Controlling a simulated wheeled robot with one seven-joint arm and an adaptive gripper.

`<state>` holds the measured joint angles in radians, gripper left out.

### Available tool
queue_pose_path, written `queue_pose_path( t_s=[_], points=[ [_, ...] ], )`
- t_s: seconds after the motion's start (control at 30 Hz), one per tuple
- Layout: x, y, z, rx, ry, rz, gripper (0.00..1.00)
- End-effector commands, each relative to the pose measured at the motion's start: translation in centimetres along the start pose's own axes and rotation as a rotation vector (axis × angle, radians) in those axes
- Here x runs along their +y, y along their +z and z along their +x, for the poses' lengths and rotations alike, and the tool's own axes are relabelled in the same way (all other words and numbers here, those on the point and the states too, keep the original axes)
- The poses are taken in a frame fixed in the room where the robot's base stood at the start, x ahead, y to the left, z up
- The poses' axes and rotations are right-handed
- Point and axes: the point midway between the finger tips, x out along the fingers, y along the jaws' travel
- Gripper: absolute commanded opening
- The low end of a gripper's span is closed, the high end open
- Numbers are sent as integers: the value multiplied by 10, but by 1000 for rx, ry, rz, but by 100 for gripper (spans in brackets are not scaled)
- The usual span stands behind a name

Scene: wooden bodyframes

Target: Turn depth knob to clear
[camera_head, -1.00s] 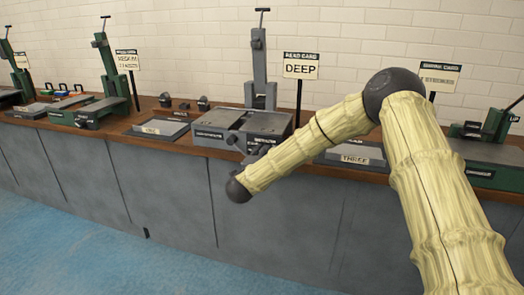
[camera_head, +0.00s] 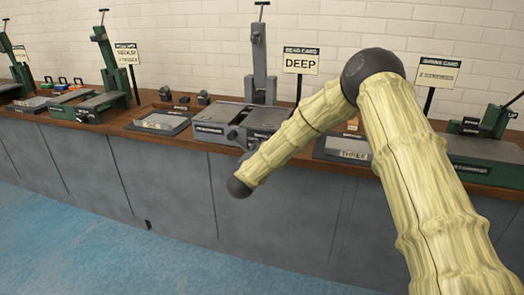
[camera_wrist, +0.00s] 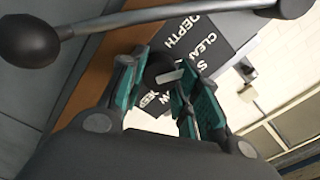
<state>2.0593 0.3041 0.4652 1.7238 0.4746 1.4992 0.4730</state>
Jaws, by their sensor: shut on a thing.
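The dark round depth knob (camera_wrist: 158,68) with a white pointer bar is in the wrist view, in front of a black label plate (camera_wrist: 200,35) reading DEPTH and CLEAR, with other words partly hidden. The pointer lies toward the right, near a partly covered "S" word. My gripper (camera_wrist: 165,95), with teal-padded fingers, is shut on the knob, one finger on each side. In the head view the grey machine (camera_head: 210,115) stands on the bench beside a card reading DEEP (camera_head: 301,62).
In the wrist view a metal bar with a dark ball end (camera_wrist: 28,40) crosses close above my fingers. A tray marked THREE (camera_head: 345,148) sits right of the machine, another tray (camera_head: 160,121) left. Green machines stand farther along both sides. The blue floor is clear.

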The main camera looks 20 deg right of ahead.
Motion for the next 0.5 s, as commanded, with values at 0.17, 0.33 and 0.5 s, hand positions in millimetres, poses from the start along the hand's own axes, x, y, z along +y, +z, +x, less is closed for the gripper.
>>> queue_pose_path(
  t_s=[0.17, 0.33, 0.5],
  points=[
    [1, 1, -1, -3, 1, -1, 8],
    [1, 1, -1, -2, 1, -1, 54],
    [1, 0, 0, -1, 1, 0, 54]
  ],
)
